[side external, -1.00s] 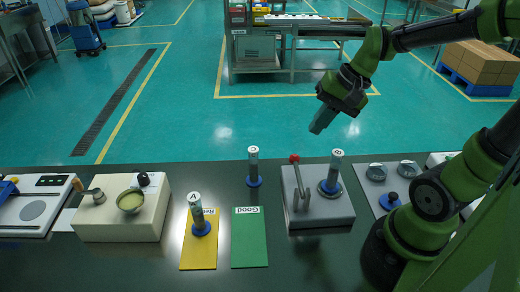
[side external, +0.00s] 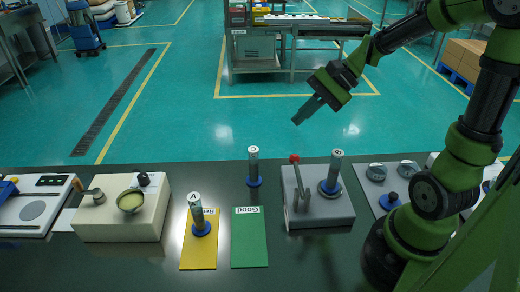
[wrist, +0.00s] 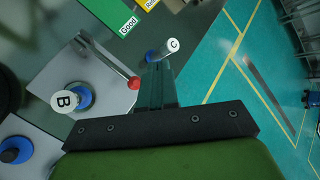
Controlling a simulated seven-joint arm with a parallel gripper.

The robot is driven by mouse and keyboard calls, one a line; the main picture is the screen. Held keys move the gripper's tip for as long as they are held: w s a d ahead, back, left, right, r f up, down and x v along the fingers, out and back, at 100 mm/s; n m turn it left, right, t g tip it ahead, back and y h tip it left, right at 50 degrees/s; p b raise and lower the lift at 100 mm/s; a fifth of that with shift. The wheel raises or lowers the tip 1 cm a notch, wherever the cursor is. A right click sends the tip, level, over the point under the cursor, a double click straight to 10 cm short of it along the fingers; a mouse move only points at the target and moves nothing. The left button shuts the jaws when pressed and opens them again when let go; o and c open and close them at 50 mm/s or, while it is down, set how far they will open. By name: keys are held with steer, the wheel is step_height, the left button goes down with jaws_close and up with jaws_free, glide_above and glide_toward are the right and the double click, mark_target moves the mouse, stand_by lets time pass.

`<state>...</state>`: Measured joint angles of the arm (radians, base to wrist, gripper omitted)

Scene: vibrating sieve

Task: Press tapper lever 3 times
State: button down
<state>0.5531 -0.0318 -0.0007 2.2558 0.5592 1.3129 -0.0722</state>
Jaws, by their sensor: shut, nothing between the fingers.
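The tapper is a grey box (side external: 330,215) on the dark table, with a metal lever (side external: 301,186) that stands up and ends in a red knob (side external: 294,158). Cylinder B (side external: 335,168) stands upright in a blue collar on the box, right of the lever. My gripper (side external: 297,121) is shut and empty, in the air above the red knob in the side view, tilted down to the left. In the wrist view the shut fingers (wrist: 155,68) show just right of the red knob (wrist: 133,83), with a visible gap to cylinder B (wrist: 66,102).
Cylinder C (side external: 253,166) stands left of the lever. Cylinder A (side external: 197,214) stands on a yellow mat (side external: 198,255) beside an empty green "Good" mat (side external: 249,240). A cream box with a bowl (side external: 130,200) is farther left. A panel with knobs (side external: 376,174) lies right of the tapper.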

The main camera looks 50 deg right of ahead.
mark_target(294, 156)
steer(key=shift+f, duration=3.9)
steer(key=shift+f, duration=0.15)
steer(key=shift+f, duration=0.25)
steer(key=shift+f, duration=1.25)
steer(key=shift+r, duration=0.1)
stand_by(0.4)
steer(key=shift+r, duration=1.6)
steer(key=shift+r, duration=2.5)
